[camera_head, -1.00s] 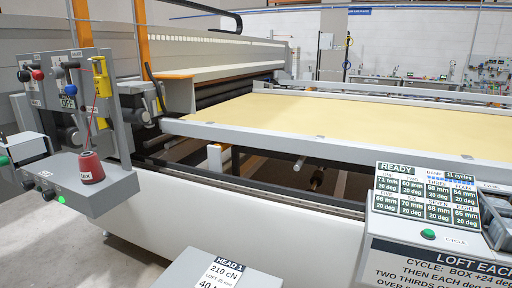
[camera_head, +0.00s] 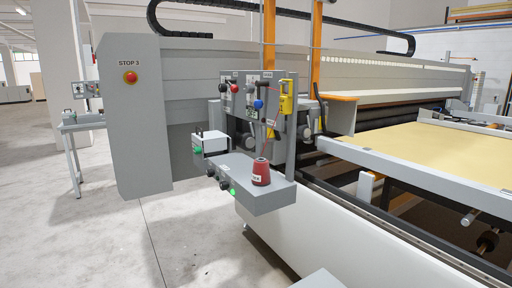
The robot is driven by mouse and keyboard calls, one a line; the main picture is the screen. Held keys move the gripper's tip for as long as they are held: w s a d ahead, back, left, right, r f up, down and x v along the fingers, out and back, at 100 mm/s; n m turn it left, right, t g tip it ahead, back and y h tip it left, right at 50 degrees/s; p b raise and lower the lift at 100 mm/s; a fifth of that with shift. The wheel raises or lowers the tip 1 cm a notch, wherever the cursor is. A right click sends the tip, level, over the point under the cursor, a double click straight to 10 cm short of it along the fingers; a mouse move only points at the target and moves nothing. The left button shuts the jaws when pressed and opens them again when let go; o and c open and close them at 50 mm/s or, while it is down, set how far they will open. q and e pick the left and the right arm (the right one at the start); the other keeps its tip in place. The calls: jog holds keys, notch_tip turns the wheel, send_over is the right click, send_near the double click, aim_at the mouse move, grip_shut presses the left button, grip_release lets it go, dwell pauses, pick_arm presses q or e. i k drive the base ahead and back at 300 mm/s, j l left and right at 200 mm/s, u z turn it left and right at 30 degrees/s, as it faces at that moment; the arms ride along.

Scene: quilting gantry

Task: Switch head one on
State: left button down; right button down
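A grey control head (camera_head: 252,192) is mounted on the near side of the quilting machine, in the middle of the head view. A red thread cone (camera_head: 261,172) stands upright on its shelf. A panel behind it carries red and blue knobs (camera_head: 258,104) and a yellow part (camera_head: 287,104). Dark knobs (camera_head: 223,184) sit on the shelf's front, with a lit green lamp (camera_head: 232,192) beside them. A white box with a green button (camera_head: 198,150) is at the left. Labels are too small to read, so I cannot tell the head's number. Neither gripper is in view.
A tall grey cabinet (camera_head: 136,125) marked STOP 3 has a red button (camera_head: 130,76). A second, smaller station (camera_head: 84,118) stands far left. The yellow quilting bed (camera_head: 440,150) lies right. Grey floor (camera_head: 185,235) is open in front and left.

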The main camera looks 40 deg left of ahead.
aim_at(210, 173)
jog(key=u, duration=1.4)
